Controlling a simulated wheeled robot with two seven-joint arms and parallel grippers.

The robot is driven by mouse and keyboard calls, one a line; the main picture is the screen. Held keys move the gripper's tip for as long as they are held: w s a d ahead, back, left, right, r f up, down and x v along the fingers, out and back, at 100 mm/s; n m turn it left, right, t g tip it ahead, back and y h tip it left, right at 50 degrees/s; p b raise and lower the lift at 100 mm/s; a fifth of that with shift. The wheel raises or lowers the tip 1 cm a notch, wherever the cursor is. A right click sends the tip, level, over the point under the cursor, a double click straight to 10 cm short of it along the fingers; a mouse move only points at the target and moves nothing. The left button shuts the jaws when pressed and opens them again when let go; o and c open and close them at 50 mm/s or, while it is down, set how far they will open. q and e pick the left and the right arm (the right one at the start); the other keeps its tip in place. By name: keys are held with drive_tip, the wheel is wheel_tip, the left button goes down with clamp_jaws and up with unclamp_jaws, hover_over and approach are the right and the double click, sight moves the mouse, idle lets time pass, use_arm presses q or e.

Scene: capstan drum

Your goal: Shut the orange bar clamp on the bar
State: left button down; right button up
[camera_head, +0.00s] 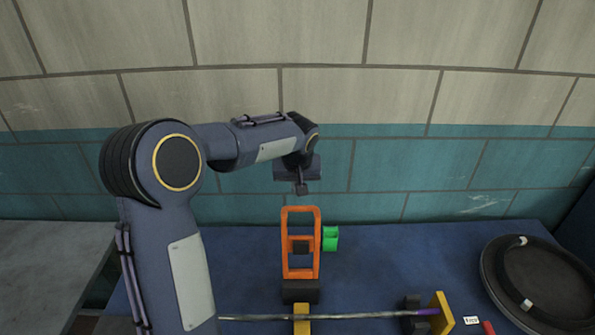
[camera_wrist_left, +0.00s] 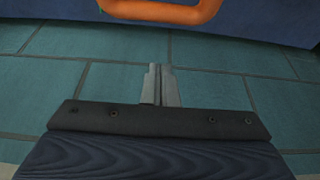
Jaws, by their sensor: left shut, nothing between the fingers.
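The orange bar clamp (camera_head: 285,240) is an upright orange frame with a dark block at its foot, on the blue table behind the metal bar (camera_head: 360,316). The bar lies left to right, and its left end is hidden behind my arm. Whether the clamp touches the bar cannot be told. My left gripper (camera_head: 301,190) is shut and empty, above the top of the orange frame and apart from it in the picture. In the left wrist view, its closed fingers (camera_wrist_left: 160,85) point toward a rounded orange edge of the clamp (camera_wrist_left: 160,12) at the top. My right gripper is not in view.
A green piece (camera_head: 330,240) sits just right of the clamp. A yellow block (camera_head: 301,326) is at the bar's middle, and a yellow plate (camera_head: 441,312) stands at its right end. A round black tray (camera_head: 545,285) lies at the right. The tiled wall rises behind the table (camera_head: 400,265).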

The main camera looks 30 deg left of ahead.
use_arm(q)
drive_tip(key=s+d, duration=0.1)
drive_tip(key=s+d+f+p, duration=0.1)
drive_tip(key=s, duration=0.1)
drive_tip(key=shift+s, duration=0.1)
idle(0.4)
